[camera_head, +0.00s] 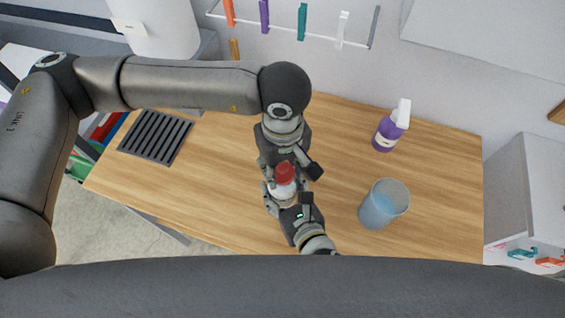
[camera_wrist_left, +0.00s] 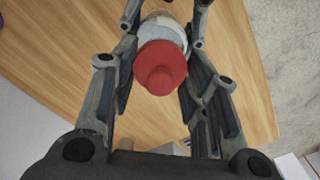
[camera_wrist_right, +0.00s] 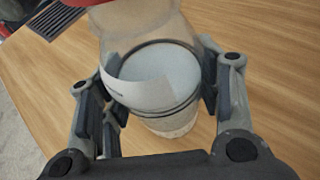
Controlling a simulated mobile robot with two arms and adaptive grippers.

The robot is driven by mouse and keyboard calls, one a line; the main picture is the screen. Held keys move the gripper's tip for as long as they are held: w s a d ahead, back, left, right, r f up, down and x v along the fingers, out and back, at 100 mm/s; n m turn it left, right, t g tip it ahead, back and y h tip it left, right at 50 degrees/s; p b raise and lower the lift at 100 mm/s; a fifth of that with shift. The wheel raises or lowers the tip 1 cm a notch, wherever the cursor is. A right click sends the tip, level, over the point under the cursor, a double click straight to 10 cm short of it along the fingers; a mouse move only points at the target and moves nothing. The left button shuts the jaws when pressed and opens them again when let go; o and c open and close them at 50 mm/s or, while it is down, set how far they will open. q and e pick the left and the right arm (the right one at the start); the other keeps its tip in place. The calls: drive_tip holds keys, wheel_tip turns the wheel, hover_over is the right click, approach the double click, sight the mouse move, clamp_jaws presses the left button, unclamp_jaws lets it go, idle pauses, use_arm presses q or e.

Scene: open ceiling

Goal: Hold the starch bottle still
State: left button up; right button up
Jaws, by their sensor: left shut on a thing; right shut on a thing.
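The starch bottle has a red cap (camera_head: 285,173) and a pale body (camera_head: 284,189), and it is above the wooden table near its front edge. My left gripper (camera_head: 287,177) reaches in from the far side and is shut on the bottle near the cap; the red cap shows between its fingers in the left wrist view (camera_wrist_left: 160,67). My right gripper (camera_head: 287,194) comes from the near side and is shut on the bottle's body, which shows between its fingers in the right wrist view (camera_wrist_right: 150,85). I cannot tell whether the bottle's base touches the table.
A purple spray bottle (camera_head: 390,130) stands at the back right of the table (camera_head: 235,215). A translucent blue cup (camera_head: 383,204) stands to the right of my grippers. A dark grille (camera_head: 156,136) lies at the left. A rack with coloured clips (camera_head: 302,22) is on the wall behind.

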use_arm(q)
drive_tip(key=shift+f, duration=0.45)
idle(0.3)
drive_tip(key=o, duration=0.8)
drive_tip(key=o, duration=0.5)
drive_tip(key=shift+r, duration=0.1)
drive_tip(key=shift+r, duration=2.9)
